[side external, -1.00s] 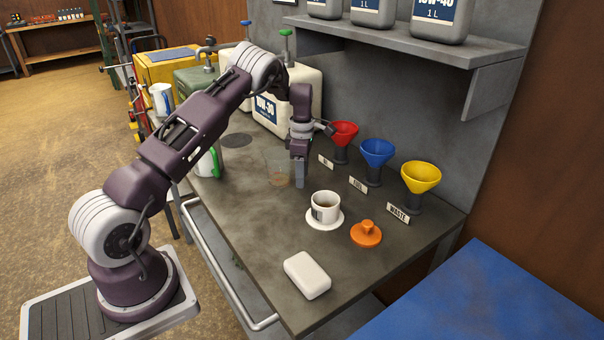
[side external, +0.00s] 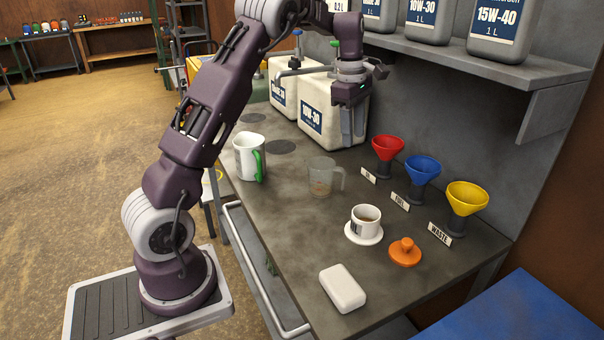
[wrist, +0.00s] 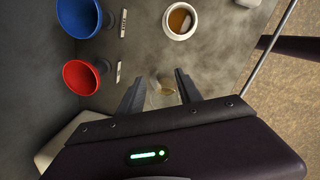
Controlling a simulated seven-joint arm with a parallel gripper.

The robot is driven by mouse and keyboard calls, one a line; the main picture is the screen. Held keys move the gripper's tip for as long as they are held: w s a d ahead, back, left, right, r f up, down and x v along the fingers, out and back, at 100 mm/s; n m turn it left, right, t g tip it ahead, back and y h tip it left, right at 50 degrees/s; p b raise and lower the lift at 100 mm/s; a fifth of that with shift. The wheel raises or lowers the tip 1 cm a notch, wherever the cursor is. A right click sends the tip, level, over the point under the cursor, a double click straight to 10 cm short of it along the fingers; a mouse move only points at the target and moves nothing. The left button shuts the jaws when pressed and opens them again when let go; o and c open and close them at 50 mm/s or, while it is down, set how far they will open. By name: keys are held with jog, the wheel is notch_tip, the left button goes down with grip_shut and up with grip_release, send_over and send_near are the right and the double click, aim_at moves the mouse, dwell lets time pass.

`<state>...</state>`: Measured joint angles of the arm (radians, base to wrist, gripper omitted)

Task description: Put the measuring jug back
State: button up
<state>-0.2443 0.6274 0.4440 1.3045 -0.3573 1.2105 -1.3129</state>
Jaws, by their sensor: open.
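A clear measuring jug (side external: 322,178) with a little brown liquid in its bottom stands upright on the grey bench, its handle to the right. A white jug with a green handle (side external: 247,157) stands to its left. My gripper (side external: 353,138) is open and empty, above and behind the clear jug, in front of a white 10W-30 can. In the wrist view the clear jug (wrist: 163,91) appears between the two open fingers (wrist: 160,92), below them and apart from them. Part of it is hidden by the gripper body.
Red (side external: 387,149), blue (side external: 422,170) and yellow (side external: 466,198) funnels line the bench's back edge. A cup of brown liquid (side external: 366,218), an orange lid (side external: 404,252) and a white block (side external: 342,288) are nearer. Dark circles (side external: 280,146) mark the bench; a shelf (side external: 490,65) overhangs it.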

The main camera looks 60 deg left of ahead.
jog(key=s+d+r+m+t, duration=0.1)
jog(key=s+d+r+m, duration=0.45)
jog(key=s+d, duration=0.25)
jog(key=s+d+r+m+t, duration=0.1)
jog(key=s+d+r+m, duration=0.4)
jog(key=s+d+m, duration=0.25)
jog(key=s+d+f+m+t, duration=0.1)
jog(key=s+d+f+m, duration=0.1)
jog(key=s+m, duration=0.3)
jog(key=s+d+f+m+t, duration=0.1)
jog(key=s+d+m, duration=0.3)
jog(key=s, duration=0.6)
jog(key=shift+f+m, duration=0.7)
jog(key=shift+f, duration=0.05)
